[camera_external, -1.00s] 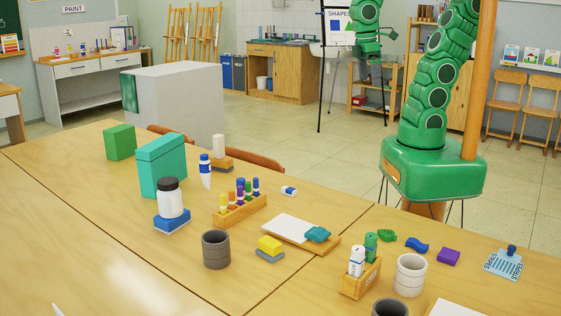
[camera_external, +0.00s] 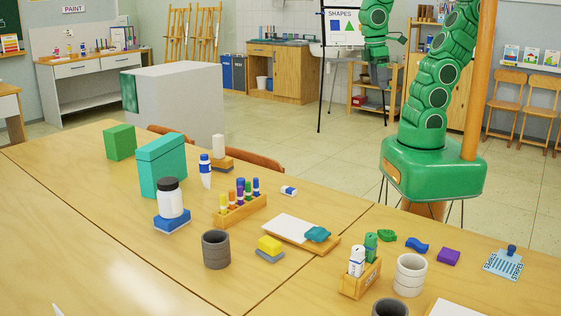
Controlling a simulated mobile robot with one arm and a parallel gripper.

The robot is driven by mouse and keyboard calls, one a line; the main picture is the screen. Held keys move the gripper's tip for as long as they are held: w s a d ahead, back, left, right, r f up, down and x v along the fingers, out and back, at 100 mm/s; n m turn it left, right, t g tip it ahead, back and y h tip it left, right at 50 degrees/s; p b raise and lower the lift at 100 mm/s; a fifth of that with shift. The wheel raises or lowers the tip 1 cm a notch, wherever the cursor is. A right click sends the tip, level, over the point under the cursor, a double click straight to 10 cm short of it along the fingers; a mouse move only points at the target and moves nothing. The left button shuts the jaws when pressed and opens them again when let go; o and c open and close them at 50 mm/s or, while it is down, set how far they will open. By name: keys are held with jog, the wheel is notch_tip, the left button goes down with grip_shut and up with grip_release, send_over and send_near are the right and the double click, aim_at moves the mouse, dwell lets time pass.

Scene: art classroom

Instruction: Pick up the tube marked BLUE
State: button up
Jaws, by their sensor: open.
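A white tube with a blue cap and blue marking (camera_external: 205,171) stands upright on the table, right of the teal box; its lettering is too small to read. A small white piece with a blue part (camera_external: 288,190) lies farther right, behind the wooden rack. My gripper (camera_external: 380,82) hangs in the air at the upper right, beyond the table and well away from the tube. It is open, with nothing seen between its small, dark fingers.
Near the tube stand a teal box (camera_external: 162,166), a black-lidded white jar (camera_external: 171,198), a rack of several coloured tubes (camera_external: 241,208) and a white-and-orange object (camera_external: 219,148). A tray (camera_external: 325,246), cups and a marker holder (camera_external: 360,283) are nearer. The left front table is mostly clear.

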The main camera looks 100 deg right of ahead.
jog(key=w+d+f+t+h, duration=0.1)
jog(key=w+d+f+t, duration=0.15)
jog(key=w, duration=0.45)
jog(key=w+d+f+t, duration=0.1)
jog(key=w+d+f, duration=0.15)
jog(key=w, duration=0.55)
jog(key=w+d+f+t+h, duration=0.1)
jog(key=w+d, duration=0.2)
jog(key=w, duration=0.4)
jog(key=n+t+y, duration=0.5)
jog(key=t+y, duration=0.2)
jog(key=t, duration=0.2)
send_near(201, 172)
jog(key=shift+w+d+f, duration=0.3)
jog(key=shift+w+f, duration=0.3)
jog(key=shift+f, duration=0.25)
jog(key=shift+a+f+t, duration=0.25)
jog(key=shift+a+f, duration=0.1)
jog(key=shift+w+a+f+y, duration=0.1)
jog(key=shift+w+a+y, duration=0.15)
jog(key=shift+y, duration=0.15)
jog(key=shift+d+x, duration=0.15)
jog(key=shift+x, duration=1.7)
jog(key=shift+d+x, duration=0.15)
jog(key=shift+x, duration=1.7)
jog(key=shift+w, duration=0.2)
jog(key=c, duration=1.1)
